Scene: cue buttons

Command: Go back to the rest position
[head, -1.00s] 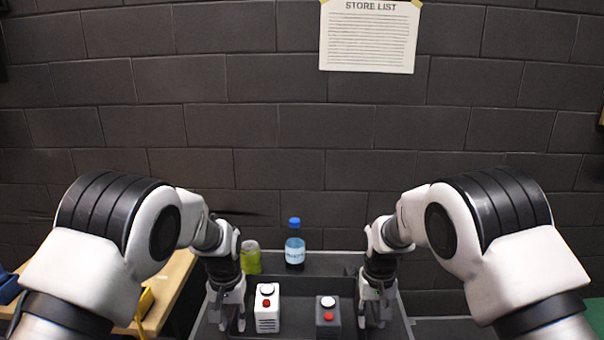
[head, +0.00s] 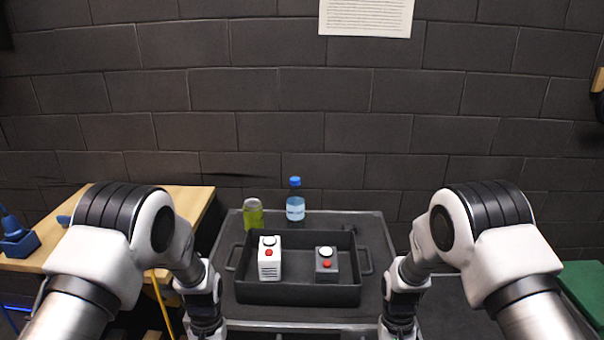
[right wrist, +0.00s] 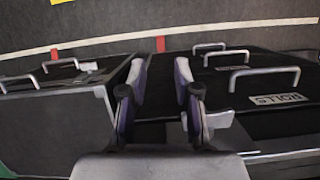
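My right arm ends at the bottom edge, right of the tray. In the right wrist view my right gripper (right wrist: 162,72) has its fingers apart with nothing between them.
A wooden table (head: 195,203) is at the left. The right wrist view shows dark drawer fronts with handles (right wrist: 265,72).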

